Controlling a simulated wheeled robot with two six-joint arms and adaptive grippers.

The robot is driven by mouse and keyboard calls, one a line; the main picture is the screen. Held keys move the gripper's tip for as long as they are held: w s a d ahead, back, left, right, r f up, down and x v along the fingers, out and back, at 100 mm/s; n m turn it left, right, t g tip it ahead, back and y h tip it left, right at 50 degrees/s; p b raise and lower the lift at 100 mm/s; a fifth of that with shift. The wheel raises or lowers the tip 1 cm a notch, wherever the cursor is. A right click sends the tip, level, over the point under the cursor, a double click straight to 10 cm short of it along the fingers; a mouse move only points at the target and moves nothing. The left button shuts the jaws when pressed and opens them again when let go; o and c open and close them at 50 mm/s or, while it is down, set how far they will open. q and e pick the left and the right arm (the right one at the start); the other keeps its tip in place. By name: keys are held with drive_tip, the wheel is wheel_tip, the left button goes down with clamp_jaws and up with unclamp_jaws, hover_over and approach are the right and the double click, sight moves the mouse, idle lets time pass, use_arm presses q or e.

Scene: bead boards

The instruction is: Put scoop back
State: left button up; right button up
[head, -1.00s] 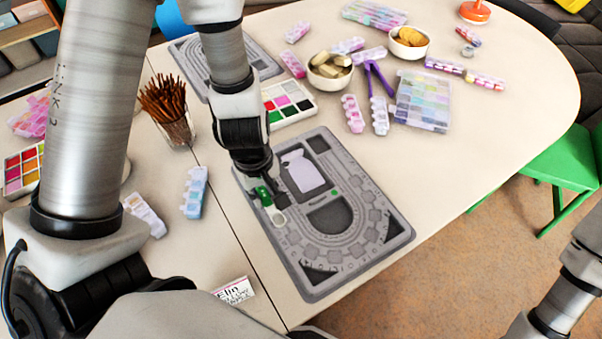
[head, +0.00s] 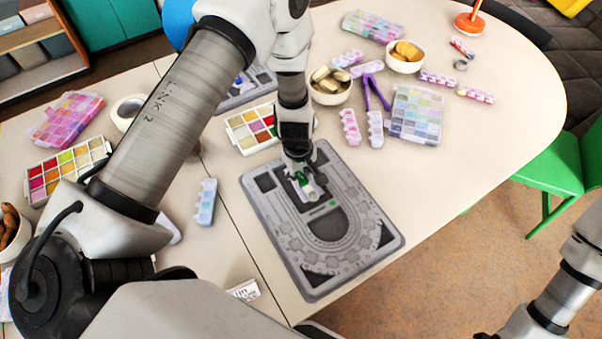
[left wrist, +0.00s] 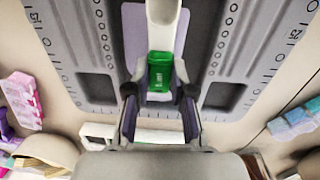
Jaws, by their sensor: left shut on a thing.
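The scoop has a green handle (left wrist: 160,75) and a pale bowl (left wrist: 163,12); in the head view its bowl (head: 313,195) shows just below the fingers. My left gripper (head: 300,173) is shut on the green handle and holds the scoop over the upper part of the near grey bead board (head: 290,245). In the left wrist view the two fingers (left wrist: 160,95) flank the handle, and a lilac panel (left wrist: 134,30) of the board lies behind the scoop. Whether the scoop touches the board cannot be told. My right gripper is out of view.
A paint set (head: 240,135) stands close behind the board. Beyond are a bowl of beige pieces (head: 330,98), purple tongs (head: 378,90) and a bead case (head: 417,128). A pale blue bead strip (head: 206,203) lies left of the board. The table right of the board is clear.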

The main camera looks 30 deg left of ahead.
sight(302, 177)
use_arm(q)
drive_tip(key=shift+s+f+b, duration=0.1)
drive_tip(key=shift+f+b, duration=0.3)
drive_tip(key=shift+b, duration=0.05)
drive_tip(key=o, duration=0.9)
drive_tip(key=shift+r, duration=0.1)
drive_tip(key=shift+r, duration=0.15)
wheel_tip(302, 177, up, 4)
drive_tip(key=shift+r+p, duration=0.2)
drive_tip(key=shift+p, duration=1)
drive_tip(key=r, duration=0.8)
drive_tip(key=shift+s+a, duration=0.15)
drive_tip(key=shift+s, duration=0.15)
